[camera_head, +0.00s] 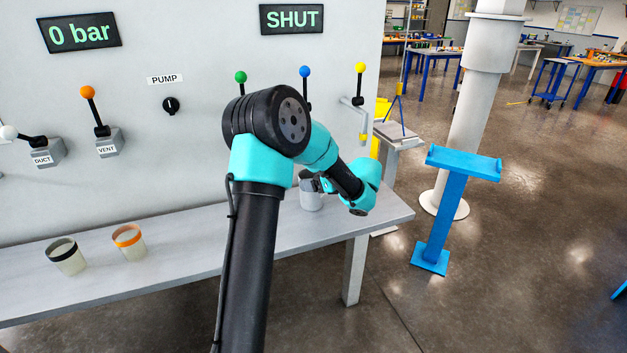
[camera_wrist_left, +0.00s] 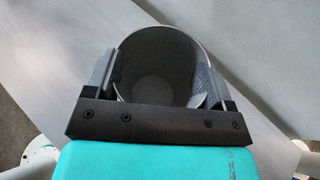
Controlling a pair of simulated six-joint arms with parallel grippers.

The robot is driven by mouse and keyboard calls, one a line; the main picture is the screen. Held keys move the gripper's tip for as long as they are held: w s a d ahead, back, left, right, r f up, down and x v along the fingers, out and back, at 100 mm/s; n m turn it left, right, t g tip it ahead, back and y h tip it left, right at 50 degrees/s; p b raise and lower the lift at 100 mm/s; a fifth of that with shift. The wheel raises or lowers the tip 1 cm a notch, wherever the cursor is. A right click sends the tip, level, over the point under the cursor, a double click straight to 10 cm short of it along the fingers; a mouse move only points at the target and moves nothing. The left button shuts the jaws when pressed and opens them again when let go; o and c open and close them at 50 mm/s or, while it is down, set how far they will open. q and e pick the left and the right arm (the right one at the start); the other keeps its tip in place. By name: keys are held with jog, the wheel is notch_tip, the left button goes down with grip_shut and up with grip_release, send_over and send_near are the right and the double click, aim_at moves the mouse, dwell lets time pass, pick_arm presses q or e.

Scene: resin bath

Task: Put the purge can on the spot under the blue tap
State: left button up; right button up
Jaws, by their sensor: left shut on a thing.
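The grey purge can (camera_head: 311,196) is upright over the right part of the bench. I cannot tell whether its base touches the bench top. My left gripper (camera_head: 318,183) is shut on the can. In the left wrist view, the can (camera_wrist_left: 160,60) sits between the two fingers of my left gripper (camera_wrist_left: 158,92), and I look down into its open, empty-looking inside. The blue tap's ball handle (camera_head: 304,71) is on the wall above the can. My arm hides the tap's lower part, and no marked spot shows. My right gripper is not in view.
The bench (camera_head: 200,229) runs along the wall. A black-rimmed cup (camera_head: 66,257) and an orange-rimmed cup (camera_head: 129,243) stand at its left. The green tap (camera_head: 240,76) and yellow tap (camera_head: 360,67) flank the blue one. A blue stand (camera_head: 446,205) is on the floor at right.

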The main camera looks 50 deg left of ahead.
pick_arm(q)
jog(key=shift+f, duration=0.15)
jog(key=o, duration=1.3)
jog(key=shift+r, duration=0.2)
jog(key=v, duration=1.2)
jog(key=shift+f, duration=0.15)
